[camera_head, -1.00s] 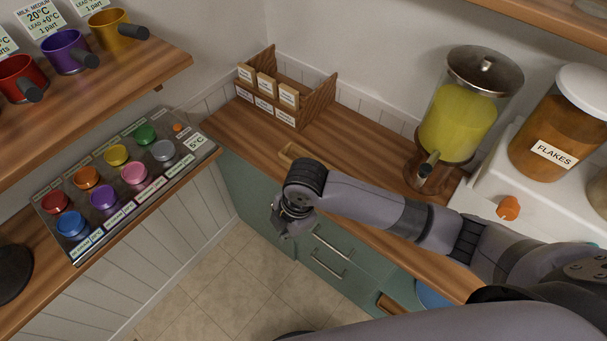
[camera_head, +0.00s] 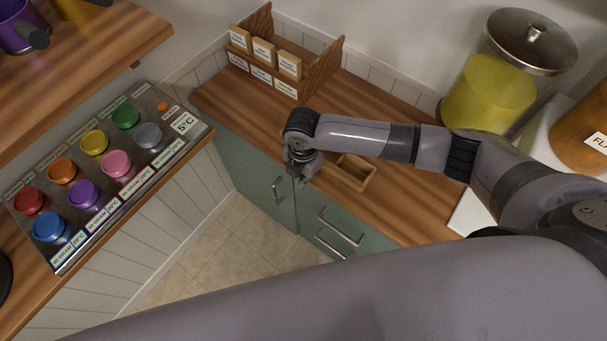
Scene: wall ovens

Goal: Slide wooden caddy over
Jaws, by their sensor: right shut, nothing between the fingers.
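A wooden rack-like caddy (camera_head: 322,68) stands upright in the back corner of the counter, holding several labelled wooden blocks. A small open wooden tray (camera_head: 350,181) lies on the counter just right of my right gripper, partly hidden behind my right arm. Which of the two is the caddy is not clear from the view. My right gripper (camera_head: 302,176) is shut and empty, pointing down near the counter's front edge, in front of the rack and apart from it. Its fingertips are small and partly hidden by the wrist. My left gripper is not in view.
A drink dispenser (camera_head: 495,85) stands at the back right. Drawers (camera_head: 335,230) lie below the counter. Bare counter (camera_head: 235,100) lies in front of the rack.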

